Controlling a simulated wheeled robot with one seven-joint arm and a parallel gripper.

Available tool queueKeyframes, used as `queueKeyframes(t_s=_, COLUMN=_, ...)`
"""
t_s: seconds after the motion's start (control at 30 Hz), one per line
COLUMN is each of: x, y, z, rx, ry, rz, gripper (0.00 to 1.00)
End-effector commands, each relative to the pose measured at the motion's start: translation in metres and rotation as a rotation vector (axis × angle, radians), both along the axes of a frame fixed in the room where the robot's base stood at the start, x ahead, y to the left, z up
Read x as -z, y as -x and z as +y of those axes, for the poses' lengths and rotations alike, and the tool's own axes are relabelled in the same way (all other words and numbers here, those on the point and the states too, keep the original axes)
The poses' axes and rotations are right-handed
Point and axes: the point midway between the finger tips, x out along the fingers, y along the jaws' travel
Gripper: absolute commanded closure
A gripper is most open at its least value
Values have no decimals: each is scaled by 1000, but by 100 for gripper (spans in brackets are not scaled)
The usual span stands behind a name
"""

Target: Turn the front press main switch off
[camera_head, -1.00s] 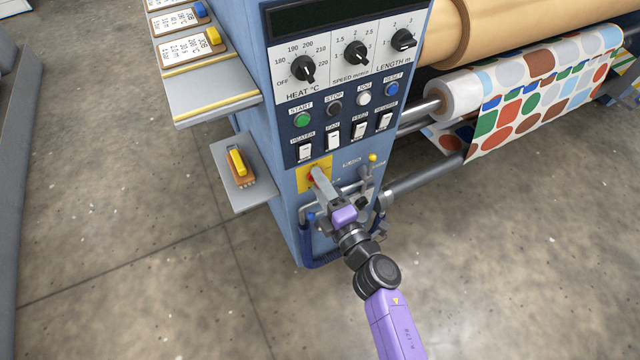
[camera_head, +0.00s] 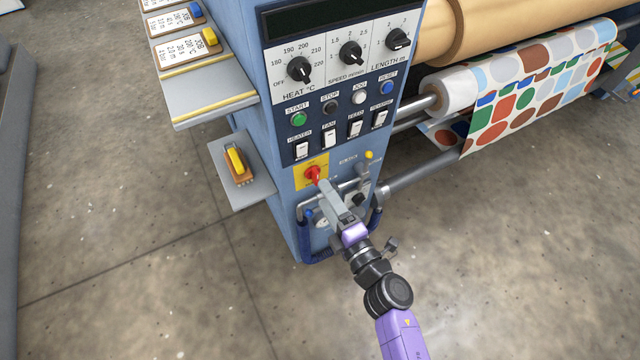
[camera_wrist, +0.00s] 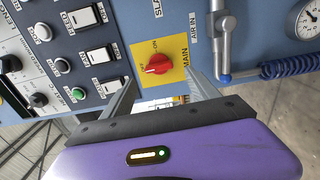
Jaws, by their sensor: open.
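The main switch is a red rotary knob (camera_head: 313,174) on a yellow plate (camera_head: 303,184) low on the press's blue front panel. In the wrist view the red knob (camera_wrist: 157,64) sits on its yellow plate (camera_wrist: 172,77), marked MAIN, with ON and OFF lettering too small to read its setting surely. My gripper (camera_head: 323,186) is just below and right of the knob in the head view. In the wrist view my gripper (camera_wrist: 160,88) is open and empty, its fingers on either side below the knob, apart from it.
Rocker switches (camera_head: 330,138) and coloured buttons such as the green START (camera_head: 299,119) sit above the knob. A pipe with a blue coiled hose (camera_wrist: 285,68) is close to the right in the wrist view. A small shelf (camera_head: 258,187) holds a yellow-handled block at left.

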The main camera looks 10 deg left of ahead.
Motion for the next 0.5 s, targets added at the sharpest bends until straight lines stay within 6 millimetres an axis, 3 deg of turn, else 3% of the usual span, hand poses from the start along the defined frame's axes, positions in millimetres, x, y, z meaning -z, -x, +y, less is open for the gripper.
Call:
queueKeyframes(t_s=0.2, x=0, y=19, z=-13, rx=0, ry=1, rz=-1, gripper=31)
queueKeyframes(t_s=0.5, x=0, y=21, z=-14, rx=0, ry=1, rz=-1, gripper=31)
